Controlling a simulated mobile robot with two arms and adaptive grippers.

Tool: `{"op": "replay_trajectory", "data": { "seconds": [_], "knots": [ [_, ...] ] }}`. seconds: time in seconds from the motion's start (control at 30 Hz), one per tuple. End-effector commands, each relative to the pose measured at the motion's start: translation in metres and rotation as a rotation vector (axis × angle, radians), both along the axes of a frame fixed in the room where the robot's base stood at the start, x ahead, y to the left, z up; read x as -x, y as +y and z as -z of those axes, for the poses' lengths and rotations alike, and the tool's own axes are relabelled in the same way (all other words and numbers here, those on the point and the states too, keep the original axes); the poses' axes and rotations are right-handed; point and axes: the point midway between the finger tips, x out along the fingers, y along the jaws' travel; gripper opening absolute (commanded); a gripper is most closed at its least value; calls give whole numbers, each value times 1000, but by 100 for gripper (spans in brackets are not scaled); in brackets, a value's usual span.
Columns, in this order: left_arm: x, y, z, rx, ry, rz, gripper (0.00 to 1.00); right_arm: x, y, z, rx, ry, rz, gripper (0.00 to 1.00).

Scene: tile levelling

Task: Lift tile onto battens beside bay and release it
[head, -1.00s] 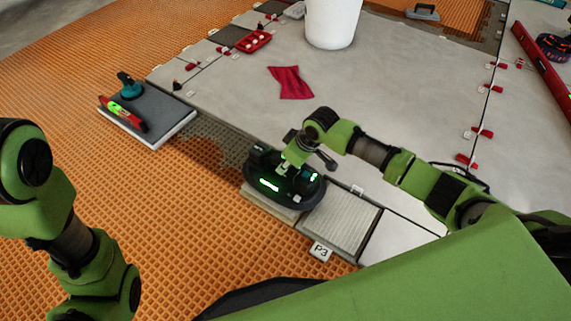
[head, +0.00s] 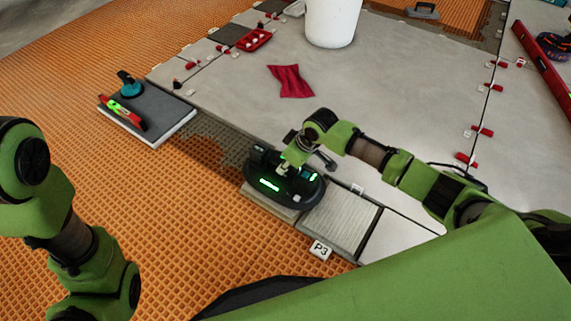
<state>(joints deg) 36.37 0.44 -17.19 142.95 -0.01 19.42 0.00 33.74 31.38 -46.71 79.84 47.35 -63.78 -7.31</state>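A dark oval suction lifter (head: 280,190) with green lights is in the middle of the head view. A pale slab edge (head: 267,207) shows beneath its near side; the lifter hides most of it, and I cannot tell whether it is the tile or a batten. My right gripper (head: 293,160) is at the lifter's handle and appears shut on it; its fingertips are small and partly hidden. A ridged grey bay (head: 341,222) lies just right of the lifter, with a P3 tag (head: 320,250) at its near edge. My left gripper is out of view.
A grey tile stack (head: 165,111) at left carries a red-and-green level (head: 122,113) and a teal-handled cup (head: 129,85). Orange matting (head: 110,190) at left is largely clear.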

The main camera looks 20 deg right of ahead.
Motion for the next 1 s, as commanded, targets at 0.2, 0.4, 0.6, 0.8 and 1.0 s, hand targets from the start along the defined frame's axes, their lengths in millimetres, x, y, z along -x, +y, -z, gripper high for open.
{"op": "replay_trajectory", "data": {
  "seconds": [0.2, 0.4, 0.6, 0.8, 1.0],
  "knots": [
    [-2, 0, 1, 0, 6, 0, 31, -3, 1, -4, -4, -8, 0, 0],
    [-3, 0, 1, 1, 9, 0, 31, -2, 1, -2, -2, -5, 0, 35],
    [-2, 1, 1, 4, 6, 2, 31, 3, -1, 4, 5, 8, 1, 35],
    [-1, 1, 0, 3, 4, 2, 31, 6, -5, -13, 2, 2, -1, 35],
    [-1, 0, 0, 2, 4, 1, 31, 17, -15, -52, 2, -3, -1, 35]
  ]
}}
